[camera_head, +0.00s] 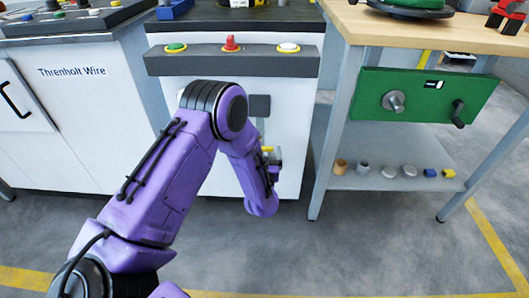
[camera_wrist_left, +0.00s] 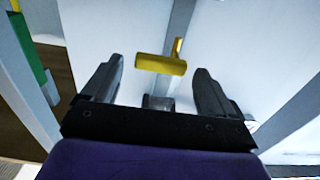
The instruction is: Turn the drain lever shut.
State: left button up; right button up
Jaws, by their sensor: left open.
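The drain lever is a yellow handle (camera_wrist_left: 161,65) on the white cabinet front; in the wrist view it lies roughly level, just beyond and between my fingertips. A small bit of yellow (camera_head: 267,149) shows beside my gripper in the head view. My left gripper (camera_wrist_left: 158,80) is open, one finger on each side of the lever's line; I cannot tell whether either finger touches it. In the head view my purple left arm covers much of the cabinet front and most of the gripper (camera_head: 272,156). My right gripper is not in view.
The cabinet has a dark panel with green, red and white buttons (camera_head: 231,44). At right stands a workbench with a green panel (camera_head: 425,96) and a lower shelf (camera_head: 350,180) holding several small parts. At left is a white cabinet (camera_head: 75,120). The grey floor in front is clear.

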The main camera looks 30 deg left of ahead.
pick_arm(q)
jog(key=p+v, duration=0.2)
jog(key=v, duration=0.8)
